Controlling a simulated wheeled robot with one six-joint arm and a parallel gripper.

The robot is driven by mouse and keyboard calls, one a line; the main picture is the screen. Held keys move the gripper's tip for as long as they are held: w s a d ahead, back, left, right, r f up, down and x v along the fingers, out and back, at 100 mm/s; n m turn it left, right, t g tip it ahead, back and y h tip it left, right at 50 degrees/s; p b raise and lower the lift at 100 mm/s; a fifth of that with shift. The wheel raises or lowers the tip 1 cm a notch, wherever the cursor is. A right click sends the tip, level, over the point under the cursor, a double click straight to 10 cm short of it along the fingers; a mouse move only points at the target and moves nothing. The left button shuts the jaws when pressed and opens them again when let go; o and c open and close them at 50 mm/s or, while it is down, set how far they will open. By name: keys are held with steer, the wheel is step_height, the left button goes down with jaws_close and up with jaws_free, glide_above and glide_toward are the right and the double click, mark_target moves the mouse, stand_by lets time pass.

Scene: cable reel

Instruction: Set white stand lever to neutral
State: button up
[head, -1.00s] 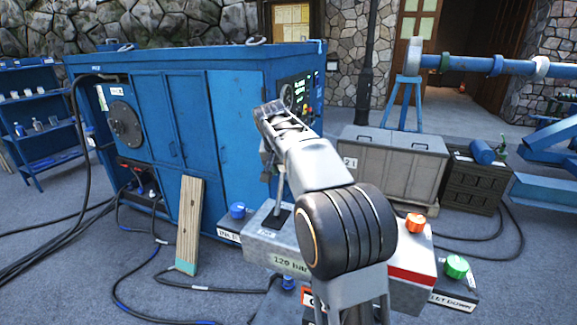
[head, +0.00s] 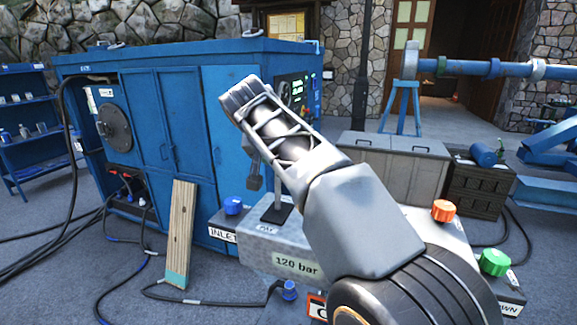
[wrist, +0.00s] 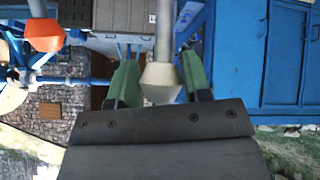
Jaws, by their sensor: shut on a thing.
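The pale grey-white stand (head: 285,264) carries a "120 bar" label in the head view. Its lever (head: 280,195) rises from a dark plate on top and leans slightly right; my arm hides its upper end. In the wrist view, the lever's grey tapered knob (wrist: 160,86) sits between the green fingers of my gripper (wrist: 160,72), which is shut on it. The lever's shaft runs up the picture from the knob. My arm covers much of the stand in the head view, so the lever's exact setting cannot be told.
A blue knob (head: 233,205) stands left of the lever. An orange knob (head: 444,210) and a green knob (head: 494,262) stand to the right. A wooden plank (head: 179,235) leans on the blue cabinet (head: 185,130). Cables lie on the floor at left.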

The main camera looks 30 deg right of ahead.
steer(key=shift+s+a+r, duration=0.15)
steer(key=shift+s+a, duration=0.1)
steer(key=shift+a, duration=0.05)
steer(key=o, duration=1.1)
steer(key=shift+s+d, duration=0.1)
steer(key=shift+o, duration=0.8)
steer(key=p+v, duration=0.1)
steer(key=v, duration=1.2)
steer(key=shift+r, duration=0.2)
steer(key=shift+s, duration=0.15)
